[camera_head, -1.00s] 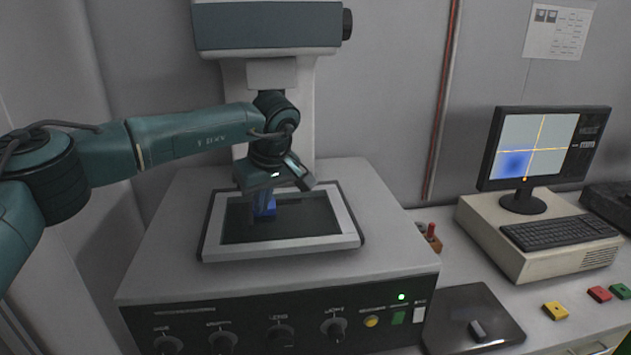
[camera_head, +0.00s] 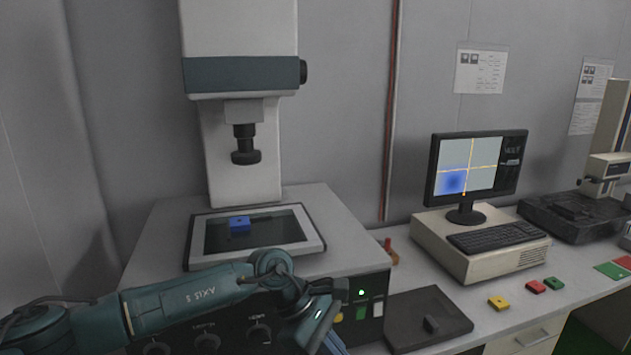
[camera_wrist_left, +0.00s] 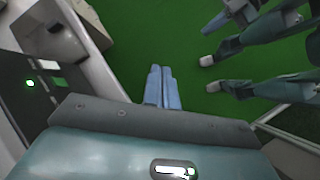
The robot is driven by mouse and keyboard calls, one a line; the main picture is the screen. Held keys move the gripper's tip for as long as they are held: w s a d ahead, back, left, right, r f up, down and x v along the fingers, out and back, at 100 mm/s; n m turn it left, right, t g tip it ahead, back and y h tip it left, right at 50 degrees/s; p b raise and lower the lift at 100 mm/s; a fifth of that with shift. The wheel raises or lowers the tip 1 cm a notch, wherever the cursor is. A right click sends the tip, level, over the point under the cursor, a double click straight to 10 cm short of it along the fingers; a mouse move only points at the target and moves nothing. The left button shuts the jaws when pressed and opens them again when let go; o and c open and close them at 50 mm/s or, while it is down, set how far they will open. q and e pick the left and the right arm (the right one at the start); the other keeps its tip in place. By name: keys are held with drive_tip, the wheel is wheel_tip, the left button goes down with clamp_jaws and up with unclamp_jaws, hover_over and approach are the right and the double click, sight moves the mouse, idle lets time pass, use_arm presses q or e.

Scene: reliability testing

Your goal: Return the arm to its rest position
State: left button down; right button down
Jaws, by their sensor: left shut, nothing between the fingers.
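My left arm crosses the front of the testing machine in the head view. My left gripper (camera_head: 334,345) is at the bottom edge, in front of the control panel, with its fingertips partly cut off. In the left wrist view its two blue fingers (camera_wrist_left: 162,88) lie together, shut and empty, over the green floor. A blue block (camera_head: 239,224) lies on the dark stage (camera_head: 270,232) of the machine, apart from the gripper. My right gripper is not in the head view. In the left wrist view, parts of my own body (camera_wrist_left: 250,40) show at the upper right.
The testing machine (camera_head: 230,80) stands behind my arm. A black pad (camera_head: 410,312) lies right of it. A monitor (camera_head: 477,170) and keyboard (camera_head: 498,236) stand further right. Green floor (camera_wrist_left: 150,30) is open below the gripper.

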use_arm(q)
drive_tip(key=s+d+r+n+g+h, duration=0.1)
drive_tip(key=s+d+r+n+h, duration=0.2)
drive_tip(key=s+d+n+h, duration=0.55)
drive_tip(key=w+a+f+m+t+y, duration=0.1)
drive_tip(key=a+f+m+t+y, duration=0.5)
drive_tip(key=m, duration=1.1)
drive_tip(key=w+a+f+m+t+y, duration=0.1)
drive_tip(key=a+f+m+t, duration=0.5)
drive_tip(key=a+m+t, duration=0.8)
drive_tip(key=s+a+f+n+g+y, duration=0.3)
drive_tip(key=s+a+f+n, duration=0.1)
drive_tip(key=s+f, duration=0.2)
drive_tip(key=s+a+f+n+g+y, duration=0.3)
drive_tip(key=s+a+f+n+g, duration=0.1)
drive_tip(key=s+f, duration=0.3)
drive_tip(key=shift+f, duration=0.25)
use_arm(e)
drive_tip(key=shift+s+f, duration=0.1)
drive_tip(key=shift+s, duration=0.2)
